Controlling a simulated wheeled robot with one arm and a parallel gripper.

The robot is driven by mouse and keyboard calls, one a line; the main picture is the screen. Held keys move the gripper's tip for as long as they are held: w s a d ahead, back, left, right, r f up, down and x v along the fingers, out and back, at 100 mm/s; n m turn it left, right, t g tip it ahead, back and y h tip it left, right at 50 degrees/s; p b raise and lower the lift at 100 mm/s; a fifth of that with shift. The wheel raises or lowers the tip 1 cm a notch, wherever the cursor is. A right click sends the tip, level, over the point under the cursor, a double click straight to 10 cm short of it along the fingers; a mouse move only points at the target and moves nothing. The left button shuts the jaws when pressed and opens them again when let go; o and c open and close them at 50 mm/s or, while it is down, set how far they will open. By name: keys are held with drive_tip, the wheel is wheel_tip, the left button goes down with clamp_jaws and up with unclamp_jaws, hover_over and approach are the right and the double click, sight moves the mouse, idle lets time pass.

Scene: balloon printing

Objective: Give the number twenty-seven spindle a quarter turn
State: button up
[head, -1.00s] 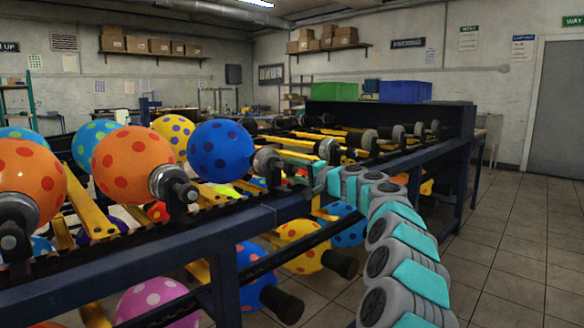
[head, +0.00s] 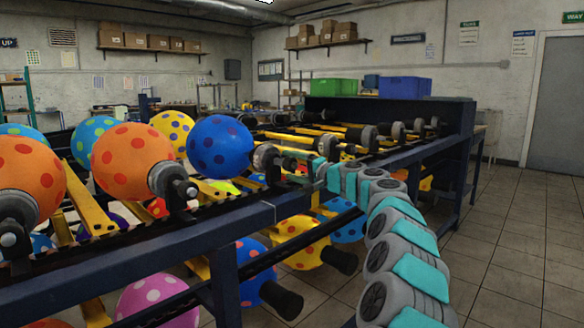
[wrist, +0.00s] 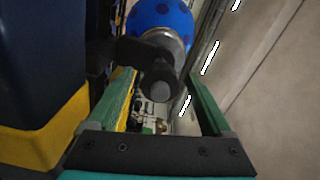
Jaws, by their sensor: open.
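A blue balloon with dark spots (head: 220,147) sits on a spindle (head: 266,158) at the near rail of the rack. The balloon also shows at the top of the wrist view (wrist: 160,14). The spindle's dark round end (wrist: 161,93) faces the wrist camera. My gripper (wrist: 160,84) is open, with one green finger on each side of that end and gaps visible beside it. In the head view my gripper (head: 306,168) is small and partly hidden at the rail. No spindle number is readable.
Orange balloons (head: 132,160) on spindles stand to the left along the blue rack rail (head: 150,255). Bare spindles (head: 368,138) line the rack to the right. More balloons hang below (head: 302,243). The tiled floor (head: 510,235) at right is clear.

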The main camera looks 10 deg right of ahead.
drive_tip(key=shift+s, duration=0.1)
drive_tip(key=shift+b+v, duration=0.75)
drive_tip(key=shift+v, duration=3.05)
